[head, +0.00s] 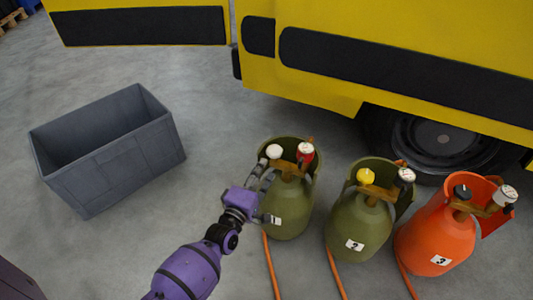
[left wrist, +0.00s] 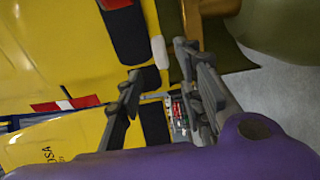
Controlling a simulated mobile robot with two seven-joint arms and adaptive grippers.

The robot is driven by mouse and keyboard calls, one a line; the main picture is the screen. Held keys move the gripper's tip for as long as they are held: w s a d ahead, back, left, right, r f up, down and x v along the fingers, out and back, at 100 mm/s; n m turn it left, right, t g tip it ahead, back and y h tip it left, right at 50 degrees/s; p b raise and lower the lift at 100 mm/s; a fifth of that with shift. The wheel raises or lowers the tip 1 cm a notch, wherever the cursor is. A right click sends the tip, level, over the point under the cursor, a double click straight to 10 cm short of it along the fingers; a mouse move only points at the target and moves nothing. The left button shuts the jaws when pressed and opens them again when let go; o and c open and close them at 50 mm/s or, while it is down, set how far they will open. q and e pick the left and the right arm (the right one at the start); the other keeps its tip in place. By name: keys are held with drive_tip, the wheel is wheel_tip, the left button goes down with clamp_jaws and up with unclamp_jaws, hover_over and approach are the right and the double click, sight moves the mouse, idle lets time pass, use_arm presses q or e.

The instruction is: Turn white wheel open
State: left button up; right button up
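The white wheel (head: 274,151) is on the left side of the valve of the olive cylinder labelled 1 (head: 290,215). A white piece, probably this wheel (left wrist: 159,52), shows in the left wrist view just beyond the gap between the fingertips. My left gripper (head: 266,172) is just in front of the wheel, beside the valve. In the left wrist view its two fingers (left wrist: 158,62) stand apart with nothing between them. I cannot tell whether a finger touches the wheel. My right gripper is in neither view.
A red-rimmed gauge (head: 305,152) is right of the white wheel. An olive cylinder with a yellow wheel (head: 366,175) and an orange cylinder with a black wheel (head: 461,191) stand to the right. A yellow vehicle (head: 320,90) is behind. A grey crate (head: 120,165) is left; floor between is clear.

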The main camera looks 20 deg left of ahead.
sight(271, 157)
use_arm(q)
drive_tip(key=w, duration=0.2)
drive_tip(key=w+b, duration=0.1)
drive_tip(key=w, duration=0.1)
drive_tip(key=w+b, duration=0.1)
drive_tip(key=w, duration=0.1)
drive_tip(key=shift+w+d+f, duration=0.15)
drive_tip(key=shift+w+d, duration=0.15)
drive_tip(key=shift+w, duration=0.5)
drive_tip(key=shift+c, duration=0.3)
clamp_jaws()
